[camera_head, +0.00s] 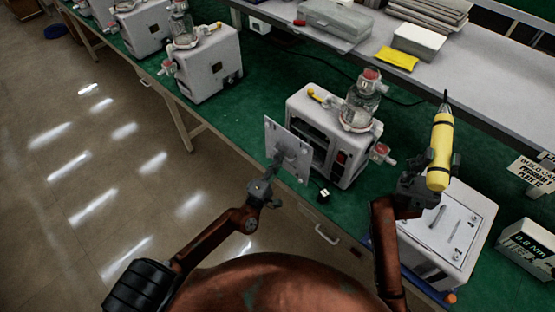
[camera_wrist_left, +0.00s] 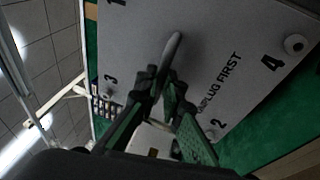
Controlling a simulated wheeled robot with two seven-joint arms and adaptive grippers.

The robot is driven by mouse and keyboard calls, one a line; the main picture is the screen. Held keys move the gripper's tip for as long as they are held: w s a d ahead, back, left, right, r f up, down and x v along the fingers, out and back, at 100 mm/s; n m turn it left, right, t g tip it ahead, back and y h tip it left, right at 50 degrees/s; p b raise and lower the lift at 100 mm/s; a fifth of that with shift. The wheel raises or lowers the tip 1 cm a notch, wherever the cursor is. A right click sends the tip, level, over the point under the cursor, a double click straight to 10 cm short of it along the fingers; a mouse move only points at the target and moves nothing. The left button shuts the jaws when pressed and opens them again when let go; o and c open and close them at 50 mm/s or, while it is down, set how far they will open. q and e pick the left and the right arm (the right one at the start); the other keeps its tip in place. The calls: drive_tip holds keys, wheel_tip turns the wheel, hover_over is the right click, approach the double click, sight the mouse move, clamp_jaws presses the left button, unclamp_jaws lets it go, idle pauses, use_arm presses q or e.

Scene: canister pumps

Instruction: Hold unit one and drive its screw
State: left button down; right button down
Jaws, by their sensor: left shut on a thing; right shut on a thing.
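The nearest white pump unit (camera_head: 358,128) stands on the green bench with its front open and dark inside. Its pale cover plate (camera_head: 296,168) is in front of the opening, tilted; contact with the unit is unclear. My left gripper (camera_head: 280,163) is shut on the plate's handle, which also shows in the left wrist view (camera_wrist_left: 172,48). There the plate (camera_wrist_left: 205,35) reads "UNPLUG FIRST", with numbered corners and round screw heads (camera_wrist_left: 295,44). My right gripper (camera_head: 428,168) is shut on a yellow screwdriver (camera_head: 440,145), upright above a white box, apart from the unit.
The white box (camera_head: 468,208) has slim metal parts on top. A small dark plug-like piece (camera_head: 323,195) lies near the unit. A torque display (camera_head: 528,245) reads 0.8 Nm. Another pump (camera_head: 208,70) stands left. A grey shelf (camera_head: 480,88) runs behind; green bench is clear between pumps.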

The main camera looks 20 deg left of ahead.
use_arm(q)
drive_tip(key=w+d+f+b, duration=0.2)
drive_tip(key=w+f+b, duration=0.1)
drive_tip(key=w, duration=0.3)
drive_tip(key=w+d+f+b, duration=0.2)
drive_tip(key=w+f+b, duration=0.1)
drive_tip(key=w, duration=0.3)
drive_tip(key=shift+d+b, duration=0.25)
drive_tip(key=shift+b, duration=0.3)
idle(1.5)
drive_tip(key=shift+w, duration=0.15)
drive_tip(key=shift+w+f, duration=0.1)
idle(1.1)
drive_tip(key=c, duration=2.6)
unclamp_jaws()
drive_tip(key=shift+c, duration=0.2)
clamp_jaws()
